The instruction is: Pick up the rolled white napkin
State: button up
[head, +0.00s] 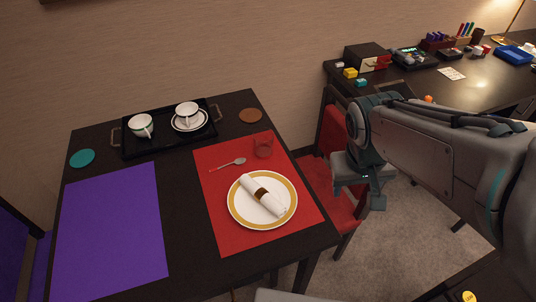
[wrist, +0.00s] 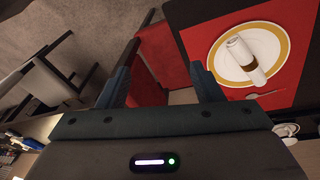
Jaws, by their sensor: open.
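The rolled white napkin (head: 262,196) has a dark brown band around its middle. It lies on a white plate with a gold rim (head: 235,213), on the red placemat (head: 219,240). In the wrist view the napkin (wrist: 238,52) and plate (wrist: 218,60) are at the upper right, beyond the right finger. My gripper (head: 376,197) is to the right of the table, over the red chair, apart from the napkin. In the wrist view my gripper (wrist: 160,88) is open, with nothing between its fingers.
A black tray (head: 163,142) with two cups is at the back. A purple placemat (head: 112,230) lies at left. The red chair (head: 338,190) stands beside the table. A cluttered desk (head: 430,88) is behind my arm.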

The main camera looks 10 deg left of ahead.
jog(key=w+a+f+n+h, duration=0.1)
jog(key=w+a+f+n, duration=0.25)
jog(key=a, duration=0.65)
jog(key=n, duration=0.5)
send_near(264, 196)
jog(key=shift+t, duration=0.4)
jog(key=x, duration=0.4)
jog(key=shift+s+f+b, duration=0.3)
jog(key=shift+b, duration=0.05)
jog(key=shift+x, duration=2.8)
jog(key=shift+d, duration=0.1)
jog(key=c, duration=1.1)
jog(key=shift+r, duration=0.1)
jog(key=shift+c, duration=0.2)
